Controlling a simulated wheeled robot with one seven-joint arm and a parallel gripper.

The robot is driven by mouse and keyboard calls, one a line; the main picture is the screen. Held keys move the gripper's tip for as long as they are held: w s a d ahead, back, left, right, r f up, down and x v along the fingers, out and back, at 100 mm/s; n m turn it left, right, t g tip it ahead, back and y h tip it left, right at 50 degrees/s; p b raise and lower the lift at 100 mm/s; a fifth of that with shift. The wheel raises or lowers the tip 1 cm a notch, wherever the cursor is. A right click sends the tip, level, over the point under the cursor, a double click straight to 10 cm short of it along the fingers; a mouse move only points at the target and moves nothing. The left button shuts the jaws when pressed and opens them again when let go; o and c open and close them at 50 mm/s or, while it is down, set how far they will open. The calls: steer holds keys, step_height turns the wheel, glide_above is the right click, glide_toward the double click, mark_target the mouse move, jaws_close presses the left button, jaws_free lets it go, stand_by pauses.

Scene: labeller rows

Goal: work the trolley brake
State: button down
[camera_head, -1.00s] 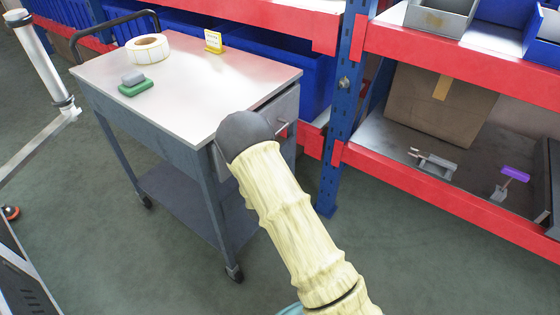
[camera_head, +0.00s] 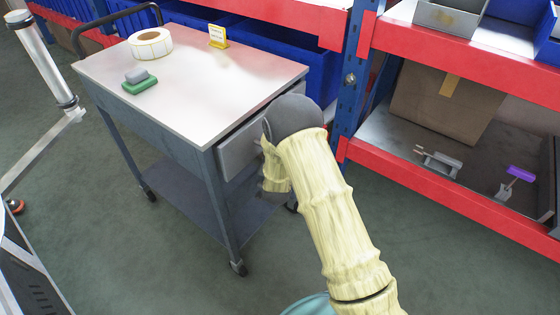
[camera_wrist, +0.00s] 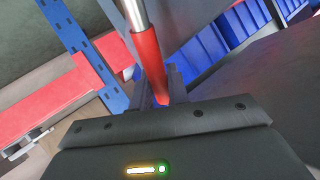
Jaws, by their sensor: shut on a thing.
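The grey trolley (camera_head: 215,85) stands at the left centre in the head view, with castors under its legs. In the wrist view, a lever with a red grip (camera_wrist: 150,62) on a bright metal rod (camera_wrist: 135,14) runs down between my gripper's fingers. My gripper (camera_wrist: 156,88) is shut on the red grip. In the head view my pale-sleeved arm and wrist hide the gripper and the lever at the trolley's right end. The lever's pivot is not visible.
On the trolley top are a label roll (camera_head: 151,43), a green-and-grey block (camera_head: 139,81) and a yellow sign (camera_head: 217,36). A blue rack post (camera_head: 349,85) and red shelf beams (camera_head: 450,198) stand close on the right. Open floor (camera_head: 130,240) lies in front.

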steer(key=c, duration=1.4)
jaws_free()
steer(key=shift+o, duration=0.2)
steer(key=p+v, duration=0.1)
steer(key=v, duration=1.6)
steer(key=shift+s+p, duration=0.2)
steer(key=shift+p, duration=0.2)
steer(key=shift+d, duration=0.1)
steer(key=shift+c, duration=0.5)
